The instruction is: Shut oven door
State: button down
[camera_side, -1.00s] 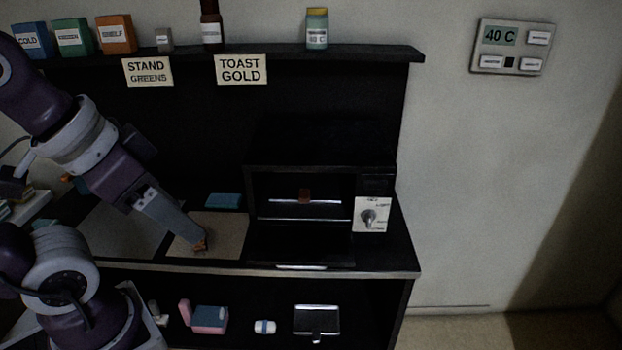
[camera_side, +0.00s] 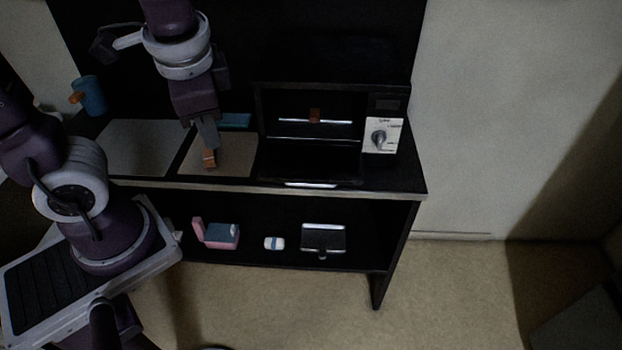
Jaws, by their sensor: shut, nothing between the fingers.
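The black oven (camera_side: 333,82) stands on the counter at the right. Its door (camera_side: 312,163) is folded down and open, lying about level in front of the cavity, with a pale handle strip (camera_side: 311,185) along its front edge. A small orange-brown item (camera_side: 315,115) shows inside the cavity near a bright rack bar. The white panel with a dark knob (camera_side: 378,138) is at the oven's right. My gripper (camera_side: 209,158) points down over the beige board (camera_side: 232,158), left of the door and apart from it. It is shut and empty.
A blue item (camera_side: 235,120) lies behind the beige board, beside the oven. A grey panel (camera_side: 140,147) and a blue mug (camera_side: 91,96) are further left. The shelf below holds a pink box (camera_side: 219,236), a small white-blue item (camera_side: 274,243) and a dark tray (camera_side: 323,238).

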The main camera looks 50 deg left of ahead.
jog(key=w+f+m+g+y, duration=0.2)
jog(key=w+f+m+y, duration=0.2)
jog(key=w+f+m, duration=0.15)
jog(key=m+t+y, duration=0.5)
jog(key=m+t, duration=0.7)
jog(key=m, duration=0.5)
send_near(312, 168)
notch_tip(312, 168, down, 6)
jog(key=s+d, duration=0.1)
jog(key=s, duration=0.1)
jog(key=x, duration=0.9)
jog(key=shift+w+f, duration=0.35)
jog(key=shift+f, duration=0.05)
